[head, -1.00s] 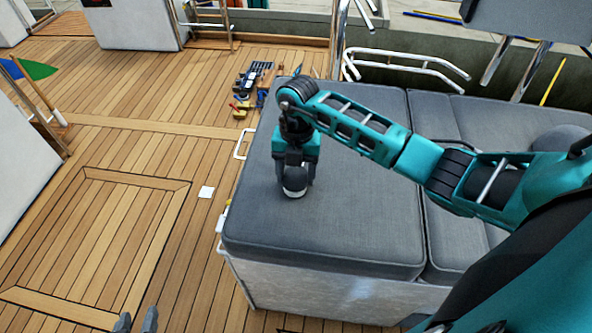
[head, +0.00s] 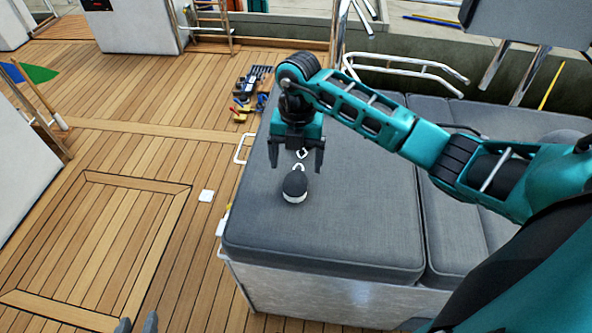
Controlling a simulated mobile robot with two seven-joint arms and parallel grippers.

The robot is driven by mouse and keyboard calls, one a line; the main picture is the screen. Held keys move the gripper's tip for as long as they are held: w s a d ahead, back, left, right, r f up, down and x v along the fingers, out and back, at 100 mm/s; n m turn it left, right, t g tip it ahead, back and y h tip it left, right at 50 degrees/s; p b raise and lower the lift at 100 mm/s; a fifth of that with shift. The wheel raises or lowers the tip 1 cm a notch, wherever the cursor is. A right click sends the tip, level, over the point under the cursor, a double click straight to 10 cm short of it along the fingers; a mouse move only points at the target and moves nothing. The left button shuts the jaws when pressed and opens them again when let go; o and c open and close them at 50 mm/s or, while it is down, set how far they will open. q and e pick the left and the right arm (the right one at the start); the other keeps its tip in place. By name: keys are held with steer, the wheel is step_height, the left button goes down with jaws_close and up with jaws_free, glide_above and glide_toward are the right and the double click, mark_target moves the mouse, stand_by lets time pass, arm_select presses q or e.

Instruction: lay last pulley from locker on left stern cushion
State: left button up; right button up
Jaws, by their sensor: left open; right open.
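A pulley (head: 295,188), dark with a white lower edge and a pale shackle at its top, lies on the grey left stern cushion (head: 350,225). My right gripper (head: 296,168) is open just behind and above the pulley, its fingers apart and pointing down. Whether a finger touches the pulley I cannot tell. My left gripper (head: 137,325) shows only its two fingertips at the bottom edge, over the deck, open and empty. The locker's inside is not in view.
Several tools (head: 250,95) lie on the wooden deck behind the cushion. A white rail (head: 410,65) runs along the back. The cushion's front part is bare.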

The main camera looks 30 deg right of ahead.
mark_target(297, 176)
step_height(297, 176, up, 7)
steer(key=shift+w+d+f, duration=0.2)
steer(key=shift+w+d, duration=0.05)
steer(key=shift+w, duration=0.05)
stand_by(0.4)
